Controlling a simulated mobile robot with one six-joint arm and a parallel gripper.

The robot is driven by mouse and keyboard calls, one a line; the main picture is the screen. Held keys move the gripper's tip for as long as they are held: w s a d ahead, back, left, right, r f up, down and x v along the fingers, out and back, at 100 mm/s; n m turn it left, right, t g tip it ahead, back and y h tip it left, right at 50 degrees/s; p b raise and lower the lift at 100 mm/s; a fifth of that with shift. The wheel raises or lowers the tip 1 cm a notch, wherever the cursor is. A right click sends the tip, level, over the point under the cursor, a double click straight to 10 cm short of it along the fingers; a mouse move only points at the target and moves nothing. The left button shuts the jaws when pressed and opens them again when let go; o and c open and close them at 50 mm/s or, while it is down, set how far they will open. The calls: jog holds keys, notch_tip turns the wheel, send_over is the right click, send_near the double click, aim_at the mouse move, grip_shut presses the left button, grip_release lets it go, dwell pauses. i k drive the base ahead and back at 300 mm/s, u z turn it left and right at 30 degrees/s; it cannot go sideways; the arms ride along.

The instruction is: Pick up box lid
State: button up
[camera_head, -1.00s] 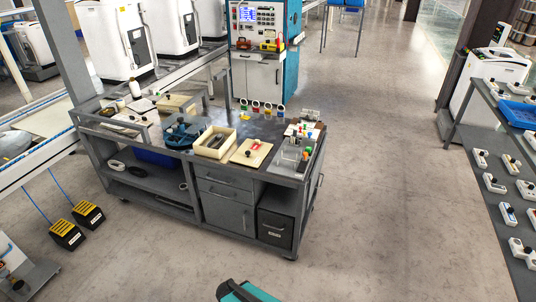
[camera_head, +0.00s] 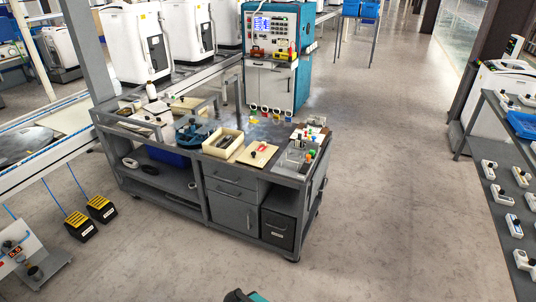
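A flat beige lid (camera_head: 257,154) with a dark knob and a small red mark lies on top of the grey workbench (camera_head: 283,177), near its front edge. An open cream box (camera_head: 223,144) stands just left of it, apart from the lid. Another beige, flat-topped piece (camera_head: 187,104) with a dark knob lies further back on the bench; I cannot tell if it is a box or a lid. My gripper's fingers are not visible. Only a small teal and dark part, likely of my arm, shows at the bottom edge, well short of the bench.
A blue round fixture (camera_head: 194,131) is left of the cream box. A tray with small coloured parts (camera_head: 296,155) is right of the lid. A teal machine (camera_head: 284,58) stands behind. Yellow-black pedals (camera_head: 81,225) are on the floor at left. Floor ahead and right is open.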

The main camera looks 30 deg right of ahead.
aim_at(251, 156)
jog(key=u, duration=0.15)
jog(key=i, duration=0.9)
jog(key=z, duration=0.05)
